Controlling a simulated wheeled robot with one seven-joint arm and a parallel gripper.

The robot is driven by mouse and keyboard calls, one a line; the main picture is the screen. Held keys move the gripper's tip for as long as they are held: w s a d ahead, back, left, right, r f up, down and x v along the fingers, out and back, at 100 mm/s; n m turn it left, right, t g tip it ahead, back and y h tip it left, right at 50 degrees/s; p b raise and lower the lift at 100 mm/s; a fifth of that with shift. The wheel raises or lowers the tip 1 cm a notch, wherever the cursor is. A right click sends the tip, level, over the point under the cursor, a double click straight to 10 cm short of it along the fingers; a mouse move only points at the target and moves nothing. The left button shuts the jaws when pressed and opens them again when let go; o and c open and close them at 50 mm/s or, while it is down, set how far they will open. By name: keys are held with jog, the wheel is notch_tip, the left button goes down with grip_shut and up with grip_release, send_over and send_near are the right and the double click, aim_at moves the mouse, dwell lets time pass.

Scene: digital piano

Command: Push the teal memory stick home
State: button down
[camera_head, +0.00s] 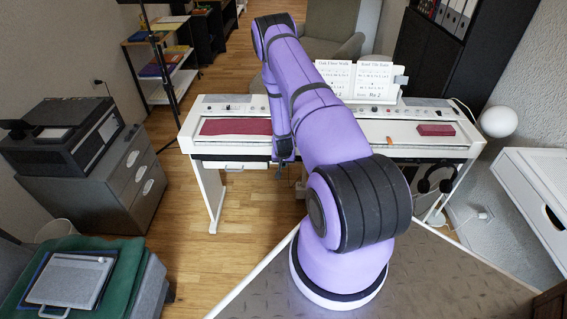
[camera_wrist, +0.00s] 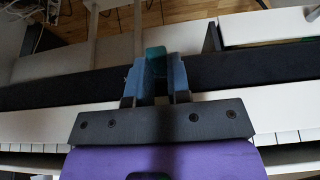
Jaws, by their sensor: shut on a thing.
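The teal memory stick (camera_wrist: 155,58) shows in the wrist view between the two blue-grey fingers of my gripper (camera_wrist: 156,78). The gripper is shut on it, and the stick's teal end shows at the fingertips. The fingers lie over the black strip along the white piano's edge. I cannot see a port, or tell whether the stick is in one. In the head view, my gripper (camera_head: 282,172) hangs at the front edge of the digital piano (camera_head: 232,149), and the stick is too small or hidden to make out there.
A folded red cloth (camera_head: 235,127) and a red box (camera_head: 436,129) lie on the piano. Sheet music (camera_head: 376,80) stands at its back. Headphones (camera_head: 436,180) hang at its right end. A grey cabinet (camera_head: 125,180) stands left, with open wooden floor between.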

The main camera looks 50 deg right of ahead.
jog(key=c, duration=1)
grip_release()
jog(key=shift+r, duration=0.1)
jog(key=shift+v, duration=2.4)
jog(key=shift+r, duration=0.1)
jog(key=v, duration=1)
jog(key=shift+r, duration=0.3)
jog(key=shift+s+a, duration=0.1)
jog(key=shift+s, duration=0.05)
